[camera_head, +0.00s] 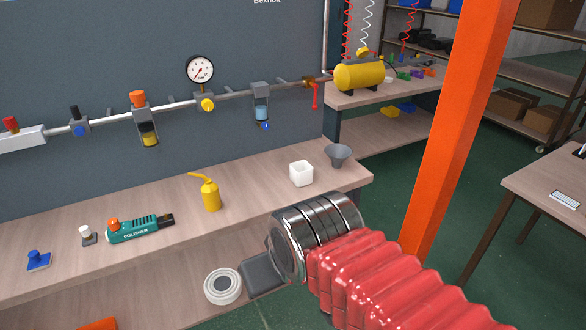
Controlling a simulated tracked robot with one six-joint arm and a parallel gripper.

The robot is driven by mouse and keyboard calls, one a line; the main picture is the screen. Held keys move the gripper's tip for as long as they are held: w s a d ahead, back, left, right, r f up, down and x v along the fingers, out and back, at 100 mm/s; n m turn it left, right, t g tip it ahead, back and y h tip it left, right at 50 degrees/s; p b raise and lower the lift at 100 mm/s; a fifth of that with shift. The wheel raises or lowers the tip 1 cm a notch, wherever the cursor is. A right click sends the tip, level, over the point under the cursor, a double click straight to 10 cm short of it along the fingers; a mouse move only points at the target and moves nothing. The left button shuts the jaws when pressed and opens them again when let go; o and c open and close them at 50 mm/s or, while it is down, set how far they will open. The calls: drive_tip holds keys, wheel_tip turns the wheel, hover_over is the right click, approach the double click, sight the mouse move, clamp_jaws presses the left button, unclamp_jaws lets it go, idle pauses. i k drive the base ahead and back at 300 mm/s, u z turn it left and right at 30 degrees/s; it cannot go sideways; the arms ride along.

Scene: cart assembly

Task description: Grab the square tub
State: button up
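The square tub is a small white open-topped container (301,174). It stands upright on the wooden workbench, near the bench's right end. My arm, with a red ribbed sleeve and a shiny metal wrist, reaches in from the lower right. The wrist is in front of the bench, below the tub and apart from it in the picture. A dark grey block beyond the wrist may be part of my gripper, but no fingertips can be made out. Nothing hides the tub.
On the wooden workbench (262,180), a grey funnel (338,155) stands just right of the tub. An orange post (455,130) rises at right. Bench space between oil can and tub is clear.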

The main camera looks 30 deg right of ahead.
sight(301, 173)
drive_tip(key=i, duration=1.15)
drive_tip(key=z, duration=0.1)
